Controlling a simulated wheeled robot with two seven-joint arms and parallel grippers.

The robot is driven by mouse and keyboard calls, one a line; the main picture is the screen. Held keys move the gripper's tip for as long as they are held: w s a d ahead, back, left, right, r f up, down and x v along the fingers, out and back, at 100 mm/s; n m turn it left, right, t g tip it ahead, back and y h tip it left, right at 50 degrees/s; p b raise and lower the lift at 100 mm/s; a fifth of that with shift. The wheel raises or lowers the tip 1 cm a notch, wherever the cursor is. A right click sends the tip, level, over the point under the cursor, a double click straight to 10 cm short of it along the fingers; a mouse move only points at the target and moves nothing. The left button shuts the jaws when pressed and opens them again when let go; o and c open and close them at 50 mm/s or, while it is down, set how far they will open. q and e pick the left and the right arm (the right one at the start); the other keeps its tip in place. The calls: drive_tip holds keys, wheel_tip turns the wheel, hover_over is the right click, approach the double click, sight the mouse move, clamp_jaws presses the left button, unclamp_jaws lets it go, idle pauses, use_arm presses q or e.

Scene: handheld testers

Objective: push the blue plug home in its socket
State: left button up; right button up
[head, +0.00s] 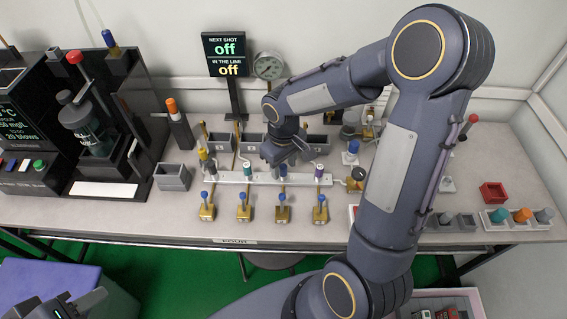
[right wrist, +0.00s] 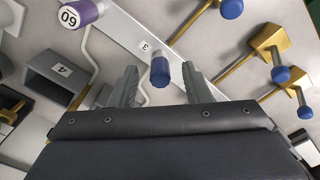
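The blue plug (right wrist: 160,72) stands at the white bar (right wrist: 128,27) beside the label 3 in the right wrist view. In the head view the blue plug (head: 283,171) is in the row of coloured plugs along the bar. My right gripper (right wrist: 158,82) is open, with one finger on each side of the blue plug and a gap to each. In the head view my right gripper (head: 283,158) is over the bar, just behind the plug. How deep the plug sits in its socket cannot be told. My left gripper (head: 78,304) is at the bottom left, partly cut off.
A purple plug (right wrist: 82,13) marked 60 is along the bar. Brass blocks with blue-tipped levers (head: 282,208) stand in front of the bar. Grey bins (head: 218,143) are behind it. A display (head: 229,55) reads off twice. A dark machine (head: 92,120) is at left.

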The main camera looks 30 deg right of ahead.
wheel_tip(320, 180, up, 7)
drive_tip(key=shift+r+p, duration=0.2)
drive_tip(key=shift+p, duration=0.15)
drive_tip(key=shift+r, duration=0.25)
drive_tip(key=shift+s+r, duration=0.2)
drive_tip(key=shift+r, duration=0.05)
drive_tip(key=s+a+r+m+t+y+p, duration=0.1)
drive_tip(key=s+r, duration=0.3)
drive_tip(key=s, duration=0.4)
drive_tip(key=s+a+r+m+t+y+p, duration=0.1)
drive_tip(key=s+a+r+m+t+y, duration=0.1)
drive_tip(key=s, duration=0.6)
wheel_tip(320, 180, up, 2)
drive_tip(key=a+m+t, duration=0.1)
drive_tip(key=t, duration=0.1)
drive_tip(key=shift+s+t+y, duration=0.2)
drive_tip(key=shift+t+y, duration=0.1)
drive_tip(key=shift+y, duration=0.1)
drive_tip(key=shift+a, duration=0.1)
idle(0.4)
